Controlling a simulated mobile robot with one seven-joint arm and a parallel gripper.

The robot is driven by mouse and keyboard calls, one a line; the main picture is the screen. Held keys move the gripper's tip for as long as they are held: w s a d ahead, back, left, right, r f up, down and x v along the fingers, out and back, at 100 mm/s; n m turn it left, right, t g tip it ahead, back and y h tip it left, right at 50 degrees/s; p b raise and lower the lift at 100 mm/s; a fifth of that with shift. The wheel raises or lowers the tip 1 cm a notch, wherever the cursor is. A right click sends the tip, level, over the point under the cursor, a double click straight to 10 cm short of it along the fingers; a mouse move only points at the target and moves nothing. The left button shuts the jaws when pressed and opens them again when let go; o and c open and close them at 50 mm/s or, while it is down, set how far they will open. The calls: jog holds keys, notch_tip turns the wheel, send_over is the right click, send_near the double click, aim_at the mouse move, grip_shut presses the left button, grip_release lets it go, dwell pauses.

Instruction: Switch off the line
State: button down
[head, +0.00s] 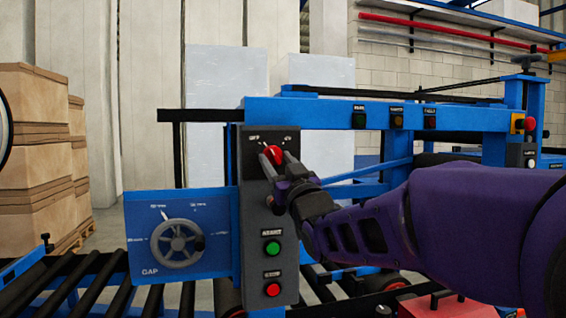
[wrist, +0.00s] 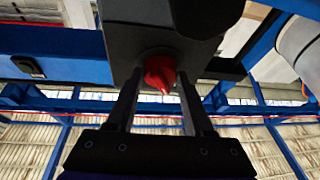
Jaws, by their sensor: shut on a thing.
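A dark grey control panel (head: 256,220) stands upright on the blue machine frame in the head view. A red rotary switch knob (head: 269,154) sits near its top, between two small white labels, the left one reading like OFF. My gripper (head: 276,163) is at the knob, its fingers shut on it. In the wrist view the red knob (wrist: 160,73) shows between the two fingertips (wrist: 159,82). The fingers partly hide the knob, so its exact setting is hard to tell. A green button (head: 272,248) and a red button (head: 272,290) sit lower on the panel.
A blue plate with a grey handwheel (head: 178,243) marked GAP is left of the panel. A roller conveyor (head: 70,285) runs below. A red emergency button on yellow (head: 529,124) is at the far right. Stacked boxes (head: 35,160) stand at left.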

jog(key=shift+n+y+b, duration=0.5)
jog(key=shift+n+b, duration=0.05)
jog(key=shift+n, duration=0.45)
jog(key=shift+d+r+n+g+y, duration=0.1)
jog(key=shift+n+g+y, duration=0.2)
jog(key=shift+n+g, duration=0.55)
jog(key=shift+n+t, duration=0.25)
jog(key=shift+c, duration=1.4)
grip_release()
